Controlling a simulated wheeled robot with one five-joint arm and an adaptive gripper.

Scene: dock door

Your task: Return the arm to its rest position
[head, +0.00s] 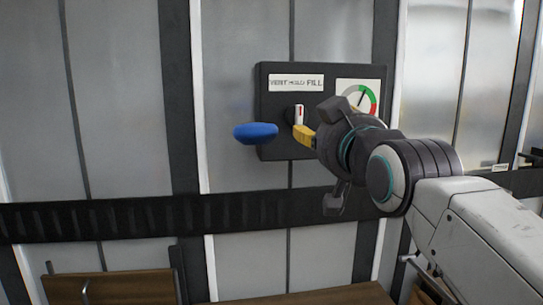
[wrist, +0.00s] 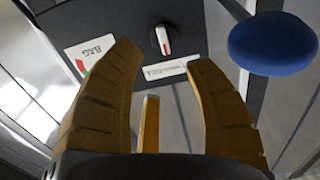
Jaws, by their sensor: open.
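My gripper (wrist: 165,65) is open and empty in the wrist view, its yellow fingers spread in front of a dark control panel. In the head view my gripper (head: 301,134) points left, close to the panel (head: 275,105), and my arm reaches in from the right. A knob with a white and red pointer (wrist: 163,41) shows between and beyond the fingertips in the wrist view. The same knob shows in the head view (head: 299,112), just above the yellow finger. No finger closes around it. Whether any finger touches the panel I cannot tell.
A blue rounded handle (head: 256,132) sticks out left of my gripper; it also shows at the wrist view's upper right (wrist: 272,43). A round gauge (head: 362,97) is on the panel. A dark rail (head: 110,219) crosses the door below. Wooden pieces (head: 115,288) stand low in front.

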